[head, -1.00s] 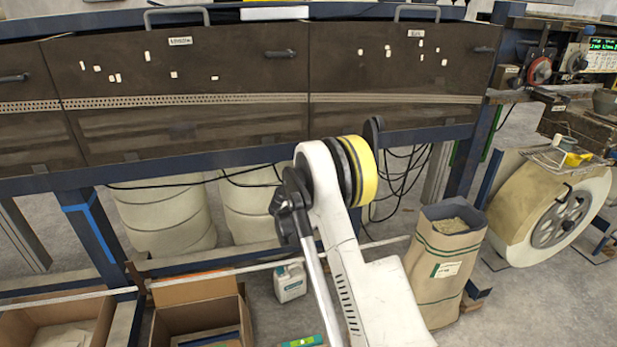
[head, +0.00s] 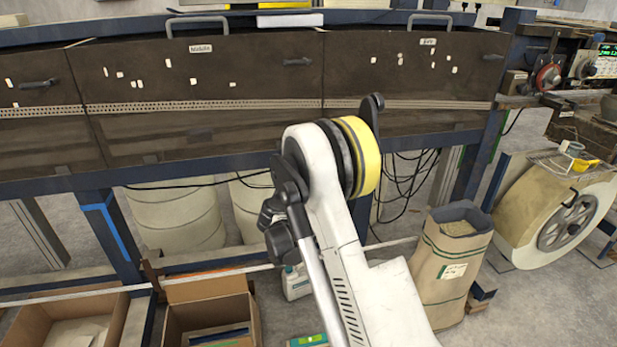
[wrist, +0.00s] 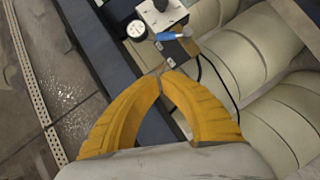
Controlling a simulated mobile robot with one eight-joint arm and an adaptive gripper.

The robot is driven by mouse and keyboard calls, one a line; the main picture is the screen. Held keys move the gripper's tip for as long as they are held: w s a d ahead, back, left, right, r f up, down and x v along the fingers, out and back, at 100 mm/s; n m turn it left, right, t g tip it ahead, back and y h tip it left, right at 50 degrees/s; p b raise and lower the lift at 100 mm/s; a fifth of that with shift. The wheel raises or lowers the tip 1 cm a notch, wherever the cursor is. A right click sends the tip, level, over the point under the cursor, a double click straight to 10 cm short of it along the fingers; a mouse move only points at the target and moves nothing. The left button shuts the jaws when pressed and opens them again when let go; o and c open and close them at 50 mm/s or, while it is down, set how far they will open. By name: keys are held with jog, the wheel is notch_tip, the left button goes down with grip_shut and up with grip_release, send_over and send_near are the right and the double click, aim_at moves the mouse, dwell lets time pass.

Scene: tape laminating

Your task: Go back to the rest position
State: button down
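My gripper (wrist: 166,76) shows in the wrist view as two yellow ribbed fingers curving inward until their tips meet. Nothing shows held between them. Beyond the tips are a blue-handled valve or lever (wrist: 172,35) on a small box and a dark blue beam (wrist: 150,125). In the head view my white arm with a yellow band rises in the middle, in front of the machine, and my gripper is not visible there.
The long dark-panelled machine (head: 210,140) spans the back. Open cardboard boxes (head: 210,315) stand on the floor at lower left. A paper sack (head: 450,265) and a large roll (head: 520,225) stand to the right. White drums (head: 180,215) sit under the machine. Grey floor shows between them.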

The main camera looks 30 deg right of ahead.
jog(key=shift+s+a+r, duration=0.15)
jog(key=shift+s+a, duration=0.25)
jog(key=shift+s, duration=0.05)
jog(key=s+a+r+m+g+y, duration=0.1)
jog(key=s+a+r+y, duration=0.25)
jog(key=s+r, duration=0.35)
jog(key=s+a+r+m+g+y, duration=0.1)
jog(key=s+a+r+m+y, duration=0.1)
jog(key=s+a+r, duration=0.5)
jog(key=s+a+f+y, duration=0.1)
jog(key=s+a+y, duration=0.1)
jog(key=s, duration=0.6)
jog(key=s+a+f+m+g+y, duration=0.1)
jog(key=s+a, duration=0.4)
jog(key=s, duration=0.3)
jog(key=s+a+f+y, duration=0.2)
jog(key=s+a, duration=0.2)
jog(key=s, duration=0.4)
jog(key=shift+a+y, duration=0.25)
jog(key=shift+y, duration=0.1)
